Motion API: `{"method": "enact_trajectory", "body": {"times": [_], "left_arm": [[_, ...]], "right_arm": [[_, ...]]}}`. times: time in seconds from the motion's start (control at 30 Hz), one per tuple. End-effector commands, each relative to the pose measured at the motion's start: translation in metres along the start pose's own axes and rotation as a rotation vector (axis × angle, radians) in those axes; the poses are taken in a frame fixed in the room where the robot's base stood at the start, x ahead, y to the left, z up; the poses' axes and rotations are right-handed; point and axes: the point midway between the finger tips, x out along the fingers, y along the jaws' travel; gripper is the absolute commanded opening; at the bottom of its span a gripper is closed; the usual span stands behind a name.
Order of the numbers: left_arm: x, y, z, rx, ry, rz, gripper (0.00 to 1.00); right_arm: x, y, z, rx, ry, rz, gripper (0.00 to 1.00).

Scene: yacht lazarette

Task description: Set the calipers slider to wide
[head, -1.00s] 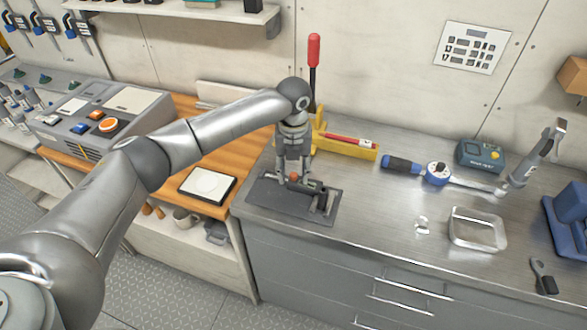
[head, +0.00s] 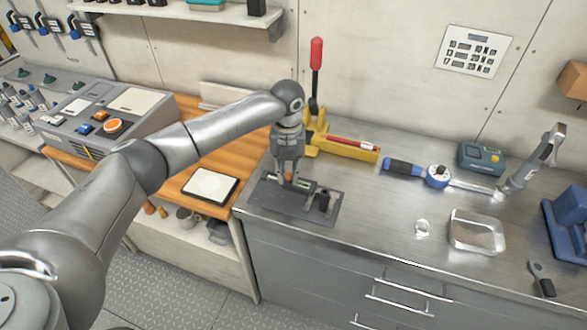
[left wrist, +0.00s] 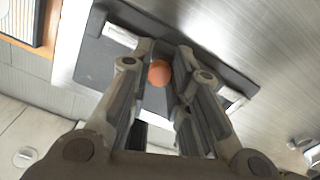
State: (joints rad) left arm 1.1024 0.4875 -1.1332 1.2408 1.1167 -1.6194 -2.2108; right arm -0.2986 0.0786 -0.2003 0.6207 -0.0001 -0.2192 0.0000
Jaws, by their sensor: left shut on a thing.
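The calipers (head: 305,186) lie on a dark grey plate (head: 285,208) at the left end of the steel worktop. They have a pale bar, an orange knob (head: 288,177) and a black upright block (head: 324,201) at the right end. My left gripper (head: 288,174) points down and is shut on the orange knob. In the left wrist view the orange knob (left wrist: 159,73) shows between my fingertips (left wrist: 160,72), which cover part of the bar. My right gripper is in neither view.
A yellow holder (head: 345,148) with a red-handled tool stands behind the plate. A wooden bench with a white-topped pad (head: 210,185) is at the left.

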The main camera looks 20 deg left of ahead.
Motion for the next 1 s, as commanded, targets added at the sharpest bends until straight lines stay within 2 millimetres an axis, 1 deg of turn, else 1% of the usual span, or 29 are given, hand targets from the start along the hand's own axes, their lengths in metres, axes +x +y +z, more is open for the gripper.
{"method": "enact_trajectory", "body": {"times": [0.13, 0.17, 0.3, 0.33, 0.53, 0.63, 0.73, 0.87, 1.0], "left_arm": [[0.000, -0.001, 0.000, -0.001, -0.001, -0.002, 0.00], [0.000, -0.001, 0.000, -0.001, -0.001, -0.002, 0.20], [0.000, -0.001, 0.000, 0.000, -0.001, -0.002, 0.38], [0.000, -0.001, 0.000, 0.000, -0.001, -0.002, 0.40], [0.000, -0.001, 0.000, 0.000, -0.001, -0.002, 0.40], [-0.001, -0.001, 0.000, 0.000, -0.001, -0.002, 0.40], [-0.008, -0.001, 0.000, 0.001, -0.002, -0.002, 0.40], [-0.028, -0.001, 0.001, 0.000, -0.004, -0.002, 0.40], [-0.059, -0.001, 0.001, 0.000, -0.004, -0.003, 0.40]], "right_arm": [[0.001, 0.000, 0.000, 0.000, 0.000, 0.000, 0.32], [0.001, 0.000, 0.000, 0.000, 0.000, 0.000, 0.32], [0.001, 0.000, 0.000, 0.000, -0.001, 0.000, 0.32], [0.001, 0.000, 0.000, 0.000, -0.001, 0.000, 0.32], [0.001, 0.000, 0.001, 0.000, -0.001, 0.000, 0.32], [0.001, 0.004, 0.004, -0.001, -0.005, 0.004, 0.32], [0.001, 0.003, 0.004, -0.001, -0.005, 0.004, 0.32], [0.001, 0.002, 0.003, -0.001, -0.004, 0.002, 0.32], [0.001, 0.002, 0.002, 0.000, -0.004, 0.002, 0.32]]}}
